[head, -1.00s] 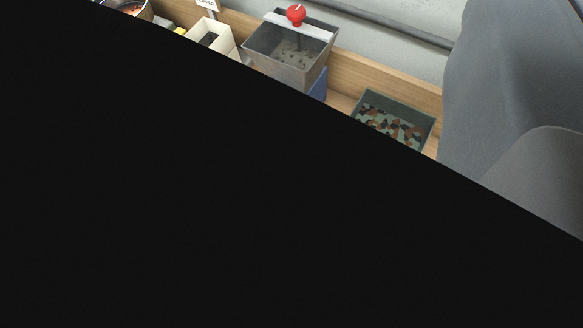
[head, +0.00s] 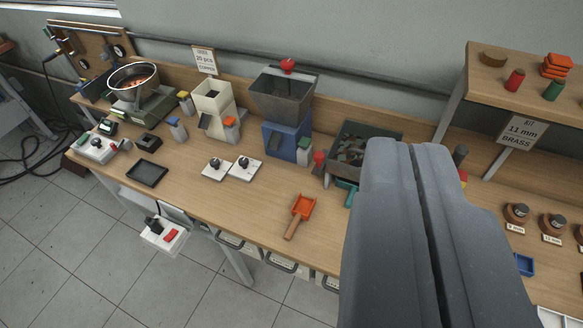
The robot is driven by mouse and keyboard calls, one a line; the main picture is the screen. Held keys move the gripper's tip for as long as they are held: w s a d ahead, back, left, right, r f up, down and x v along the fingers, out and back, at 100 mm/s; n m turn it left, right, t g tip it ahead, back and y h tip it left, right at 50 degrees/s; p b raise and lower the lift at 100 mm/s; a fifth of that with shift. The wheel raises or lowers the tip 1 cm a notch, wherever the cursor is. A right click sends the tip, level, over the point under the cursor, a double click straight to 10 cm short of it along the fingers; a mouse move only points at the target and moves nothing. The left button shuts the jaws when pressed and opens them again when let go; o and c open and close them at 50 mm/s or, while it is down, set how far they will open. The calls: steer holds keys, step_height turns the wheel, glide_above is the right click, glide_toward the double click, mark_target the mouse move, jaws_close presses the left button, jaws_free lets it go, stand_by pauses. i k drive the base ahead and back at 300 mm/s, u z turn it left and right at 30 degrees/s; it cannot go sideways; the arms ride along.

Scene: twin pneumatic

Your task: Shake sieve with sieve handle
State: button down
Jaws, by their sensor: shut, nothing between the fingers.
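A dark rectangular box that looks like the sieve (head: 391,134) stands at the back of the bench, right of the blue-based hopper. Mottled pieces lie in it, and my gripper hides its right front part. A red knob on a short grey stem (head: 319,158) stands at its left front corner. It may be the sieve handle, but I cannot tell for sure. My gripper (head: 404,148) is large and grey in the picture, its two fingers together with only a thin seam between them. It holds nothing and appears right of the red knob, apart from it.
A grey hopper (head: 283,97) with a red ball on top stands left of the box. An orange scoop (head: 303,206) lies near the front edge. A raised shelf (head: 520,82) and brown knobs are at right. The bench is clear around the scoop.

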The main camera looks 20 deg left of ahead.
mark_target(319, 158)
steer(key=u, duration=0.25)
steer(key=i, duration=1)
steer(key=z, duration=0.05)
